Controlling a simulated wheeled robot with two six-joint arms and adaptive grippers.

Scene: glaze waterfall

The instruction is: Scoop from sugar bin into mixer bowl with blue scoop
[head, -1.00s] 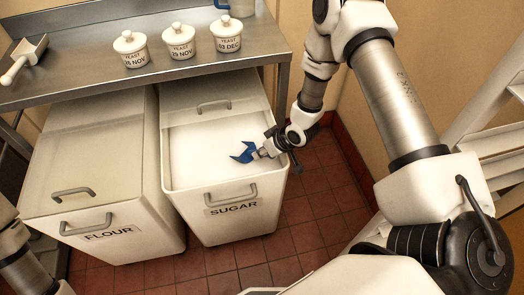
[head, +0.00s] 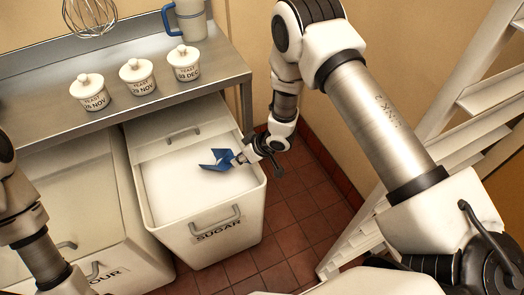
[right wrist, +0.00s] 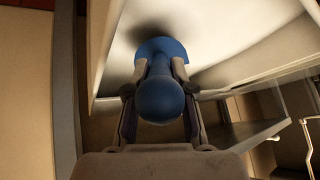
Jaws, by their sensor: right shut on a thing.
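The blue scoop (head: 217,161) is over the white sugar in the open sugar bin (head: 212,236), near its right side. My right gripper (head: 243,158) is shut on its handle and reaches in over the bin's right rim. In the right wrist view the round blue handle end sits between the fingers of the gripper (right wrist: 158,78), with white sugar beyond the scoop. I cannot tell whether the scoop touches the sugar or holds any. The mixer bowl is not in view. Part of my left arm shows at the left edge, but its gripper does not.
The lidded flour bin (head: 75,220) stands left of the sugar bin. A steel table (head: 130,113) behind holds three lidded yeast jars (head: 136,76) and a blue-handled jug (head: 187,20). A wire whisk (head: 90,14) shows above. A white rack (head: 480,130) stands at right; red floor tiles between are clear.

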